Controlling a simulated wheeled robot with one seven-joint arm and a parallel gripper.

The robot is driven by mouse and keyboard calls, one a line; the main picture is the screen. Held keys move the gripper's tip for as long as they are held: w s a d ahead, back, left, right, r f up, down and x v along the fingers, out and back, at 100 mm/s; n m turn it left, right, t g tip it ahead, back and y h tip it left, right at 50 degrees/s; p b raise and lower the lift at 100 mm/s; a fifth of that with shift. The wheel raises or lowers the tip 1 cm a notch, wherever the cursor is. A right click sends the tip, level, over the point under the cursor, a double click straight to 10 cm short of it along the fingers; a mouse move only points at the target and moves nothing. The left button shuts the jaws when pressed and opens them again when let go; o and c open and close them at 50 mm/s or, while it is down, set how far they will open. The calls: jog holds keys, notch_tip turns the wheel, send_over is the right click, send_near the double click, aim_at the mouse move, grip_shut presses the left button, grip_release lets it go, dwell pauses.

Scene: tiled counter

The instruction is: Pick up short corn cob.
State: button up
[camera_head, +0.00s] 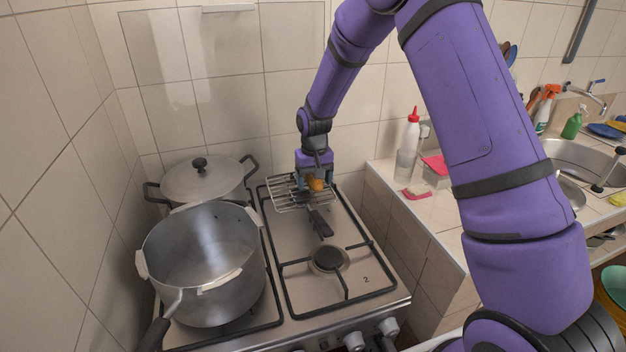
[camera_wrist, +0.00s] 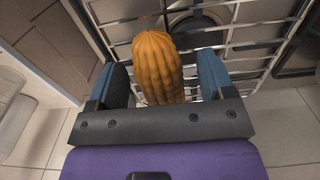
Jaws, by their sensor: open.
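The short corn cob (camera_head: 315,184) is a small orange-yellow piece on a wire grill rack (camera_head: 287,197) at the back of the stove. In the wrist view the ribbed cob (camera_wrist: 158,68) lies lengthwise between the two blue fingers. My gripper (camera_head: 316,180) is over the rack at the cob, and it also shows in the wrist view (camera_wrist: 160,85). The fingers are open, one on each side of the cob. A small gap shows on the right; on the left the cob is close to the finger, and I cannot tell if they touch. The cob's near end is hidden by the gripper's body.
A large open pot (camera_head: 203,262) stands front left on the stove, with a lidded pot (camera_head: 203,180) behind it. The front right burner (camera_head: 329,260) is bare. A white bottle with a red cap (camera_head: 411,134) stands on the counter at right. The tiled wall is close behind.

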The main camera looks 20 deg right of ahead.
jog(key=c, duration=1.1)
jog(key=shift+o, duration=0.2)
